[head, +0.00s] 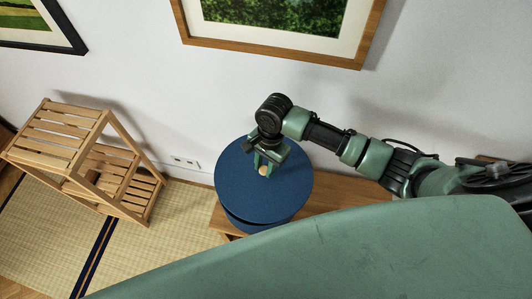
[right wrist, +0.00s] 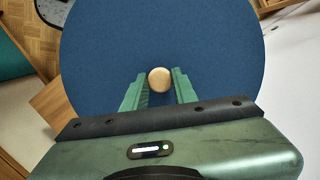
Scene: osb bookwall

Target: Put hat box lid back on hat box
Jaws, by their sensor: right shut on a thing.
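The hat box lid (head: 236,186) is a round dark blue disc with a pale wooden knob (right wrist: 160,80) at its centre. In the head view the blue hat box (head: 250,226) shows as a narrow dark band under the lid's front edge. The lid lies over the box; I cannot tell whether it is fully seated. My right gripper (head: 266,167) reaches down over the lid and is shut on the knob. In the right wrist view the fingers (right wrist: 160,85) flank the knob and the lid (right wrist: 205,40) fills the middle. My left gripper is not in view.
The box stands on a wooden bench (head: 335,193) against the white wall. A slatted wooden rack (head: 130,165) stands to the left on tatami matting (head: 50,215). Framed pictures (head: 272,50) hang above. A wall socket (head: 184,162) is behind the box.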

